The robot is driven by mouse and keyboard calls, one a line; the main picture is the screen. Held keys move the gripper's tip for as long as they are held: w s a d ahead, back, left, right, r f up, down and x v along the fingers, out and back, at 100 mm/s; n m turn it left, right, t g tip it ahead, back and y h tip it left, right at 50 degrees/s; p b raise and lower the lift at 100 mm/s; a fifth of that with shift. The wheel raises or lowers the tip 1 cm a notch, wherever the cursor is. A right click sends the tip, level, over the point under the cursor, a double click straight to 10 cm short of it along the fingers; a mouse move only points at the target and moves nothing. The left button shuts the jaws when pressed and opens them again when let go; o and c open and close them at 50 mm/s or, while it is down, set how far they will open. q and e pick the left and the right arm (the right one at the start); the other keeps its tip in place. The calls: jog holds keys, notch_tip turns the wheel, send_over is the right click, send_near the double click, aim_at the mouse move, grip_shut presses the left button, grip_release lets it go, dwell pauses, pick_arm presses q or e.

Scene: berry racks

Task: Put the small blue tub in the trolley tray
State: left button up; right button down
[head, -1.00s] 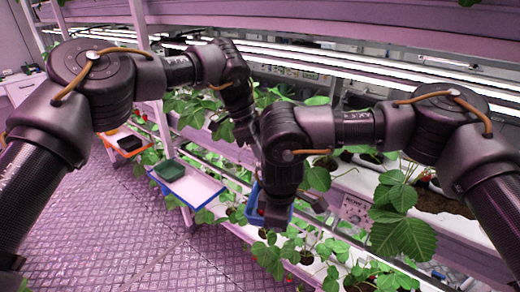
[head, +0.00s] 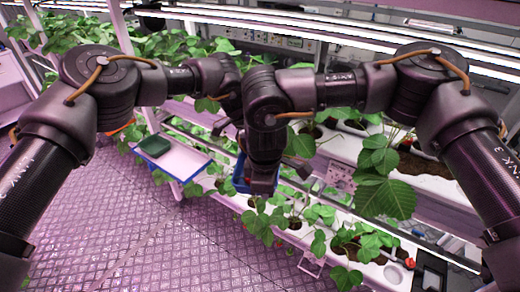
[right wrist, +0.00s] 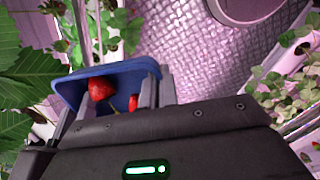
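The small blue tub (head: 240,176) hangs under my right gripper (head: 262,184) in the head view, partly hidden by the gripper. In the right wrist view the blue tub (right wrist: 125,75) has red strawberries (right wrist: 101,88) inside, and my right gripper (right wrist: 118,98) is shut on it. The trolley tray (head: 188,162) is a white surface with a blue edge, left of the tub and apart from it. My left gripper (head: 222,127) is partly hidden beside the right arm; its fingers are not clear.
A dark green tub (head: 154,146) stands at the left end of the tray; the tray's right part is bare. Racks with strawberry plants (head: 345,235) lie close on the right. The tiled floor (head: 150,235) at the front left is open.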

pick_arm(q)
jog(key=shift+c, duration=0.5)
grip_shut()
pick_arm(e)
jog(key=c, duration=1.6)
grip_release()
notch_tip(320, 180, up, 12)
jog(key=s, duration=0.1)
jog(key=shift+s+a, duration=0.15)
